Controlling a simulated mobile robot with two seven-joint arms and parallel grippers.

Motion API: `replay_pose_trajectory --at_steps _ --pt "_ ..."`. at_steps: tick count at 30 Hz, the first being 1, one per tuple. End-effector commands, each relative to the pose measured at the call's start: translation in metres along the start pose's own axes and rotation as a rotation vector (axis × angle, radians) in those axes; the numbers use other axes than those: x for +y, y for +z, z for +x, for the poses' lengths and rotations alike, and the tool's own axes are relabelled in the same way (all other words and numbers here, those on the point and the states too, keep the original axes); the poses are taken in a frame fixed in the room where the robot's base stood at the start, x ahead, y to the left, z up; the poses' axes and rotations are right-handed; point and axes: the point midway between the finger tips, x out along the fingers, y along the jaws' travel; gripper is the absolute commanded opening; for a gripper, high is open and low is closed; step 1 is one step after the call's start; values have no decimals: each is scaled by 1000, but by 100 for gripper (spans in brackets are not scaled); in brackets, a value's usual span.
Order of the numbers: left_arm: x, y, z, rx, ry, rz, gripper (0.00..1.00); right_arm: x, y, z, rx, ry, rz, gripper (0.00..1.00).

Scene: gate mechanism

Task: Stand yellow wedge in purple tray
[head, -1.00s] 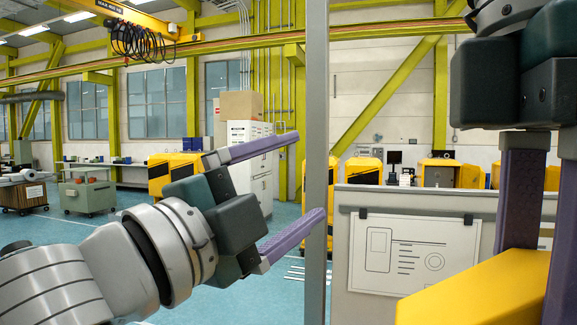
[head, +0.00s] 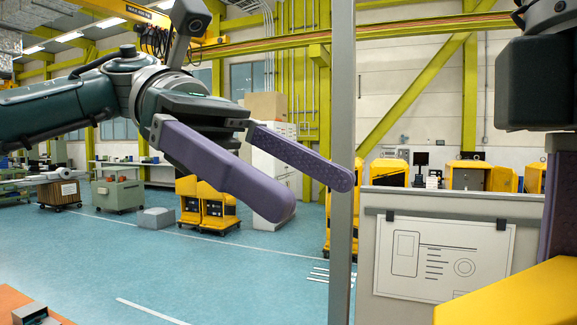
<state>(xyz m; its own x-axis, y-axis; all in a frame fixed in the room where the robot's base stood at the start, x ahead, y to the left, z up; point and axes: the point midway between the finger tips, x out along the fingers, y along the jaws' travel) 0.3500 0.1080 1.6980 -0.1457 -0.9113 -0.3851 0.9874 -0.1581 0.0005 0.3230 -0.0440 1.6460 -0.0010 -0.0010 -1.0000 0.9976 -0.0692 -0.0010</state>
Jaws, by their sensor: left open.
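A large yellow piece, which looks like the yellow wedge (head: 520,295), fills the lower right corner and is cut off by the frame. My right gripper (head: 557,215) comes down from the top right; one purple finger runs down behind the wedge's upper edge. Its other finger is outside the view now, but earlier the two fingers stood on either side of the wedge, so it appears held. My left gripper (head: 308,190) is open and empty, raised in the middle of the view, its fingers pointing right and down. The purple tray is not in view.
A grey upright post (head: 342,260) stands close to the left gripper's fingertips. Right of it is a grey panel with a drawing sheet (head: 440,255). An orange surface (head: 25,305) with a grey metal part shows at bottom left. Yellow cabinets stand far behind on open blue floor.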

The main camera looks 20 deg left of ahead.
Motion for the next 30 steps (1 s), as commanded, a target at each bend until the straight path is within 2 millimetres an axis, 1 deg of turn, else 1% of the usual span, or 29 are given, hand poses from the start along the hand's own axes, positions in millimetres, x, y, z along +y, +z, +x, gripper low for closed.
replay_pose_trajectory --at_steps 5,12,15,18,24,30 --pt "-2 0 26 0 -7 2 95 0 0 0 0 0 0 0" --pt "-2 1 76 -2 -8 2 95 0 0 0 0 0 0 0" --pt "-2 1 92 -3 -6 1 95 0 0 0 0 0 0 0" --pt "-1 1 105 -3 -5 1 95 0 0 0 0 0 0 0" --pt "-1 1 116 -2 -3 -1 95 0 0 0 0 0 0 0" --pt "-1 1 116 -2 -2 -1 95 0 0 0 1 0 0 0"
